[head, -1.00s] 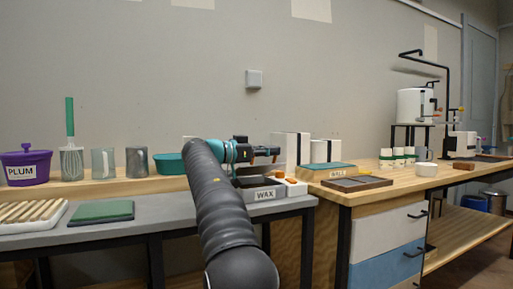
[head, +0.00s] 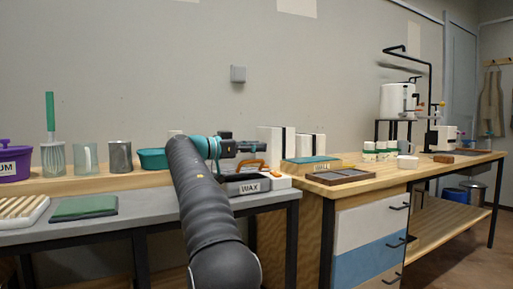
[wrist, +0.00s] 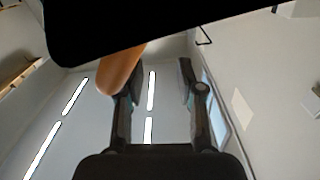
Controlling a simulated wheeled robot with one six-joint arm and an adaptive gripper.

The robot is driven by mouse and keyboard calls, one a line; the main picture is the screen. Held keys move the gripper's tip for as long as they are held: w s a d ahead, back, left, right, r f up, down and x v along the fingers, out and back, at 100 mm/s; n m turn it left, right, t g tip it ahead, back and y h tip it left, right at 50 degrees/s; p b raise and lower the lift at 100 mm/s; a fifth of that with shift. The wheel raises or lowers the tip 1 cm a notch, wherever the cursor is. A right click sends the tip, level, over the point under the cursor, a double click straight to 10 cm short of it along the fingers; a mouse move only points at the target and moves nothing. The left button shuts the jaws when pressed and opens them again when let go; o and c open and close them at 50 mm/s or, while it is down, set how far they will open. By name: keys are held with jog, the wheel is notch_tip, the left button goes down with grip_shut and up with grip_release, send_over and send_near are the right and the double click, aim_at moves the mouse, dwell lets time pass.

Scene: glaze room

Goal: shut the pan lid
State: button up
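The wax pan (head: 262,187) is a low box with a white front labelled WAX, at the right end of the grey table. An orange curved handle (head: 252,162) shows above its dark top. The lid's exact angle is hard to tell behind my arm. My gripper (head: 262,147) is just above the pan, pointing right. In the wrist view my gripper (wrist: 157,80) has its two fingers apart with nothing between them. An orange rounded bar (wrist: 118,72) is beside the left finger, under a dark slab (wrist: 160,25) that may be the lid; contact is unclear.
Left on the grey table are a green pad (head: 84,207) and a slatted tray (head: 20,208). The wooden bench (head: 400,176) to the right holds a dark tray (head: 340,176).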

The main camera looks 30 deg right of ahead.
jog(key=w+a, duration=0.1)
jog(key=a, duration=1)
jog(key=shift+a, duration=0.4)
jog(key=s+a+f+n+t+y+p, duration=0.2)
jog(key=s+a+f+n+y, duration=0.4)
jog(key=s+f, duration=0.3)
jog(key=s+a+f+n+t+y+p, duration=0.2)
jog(key=s+a+f+n+y+p, duration=0.2)
jog(key=s+f, duration=0.5)
jog(key=s+a+f+n+t+y+p, duration=0.3)
jog(key=s+a+f+n+y, duration=0.5)
jog(key=s, duration=1)
jog(key=shift+s+a+f+n, duration=0.4)
jog(key=shift+a+f+n, duration=0.1)
jog(key=shift+n, duration=0.4)
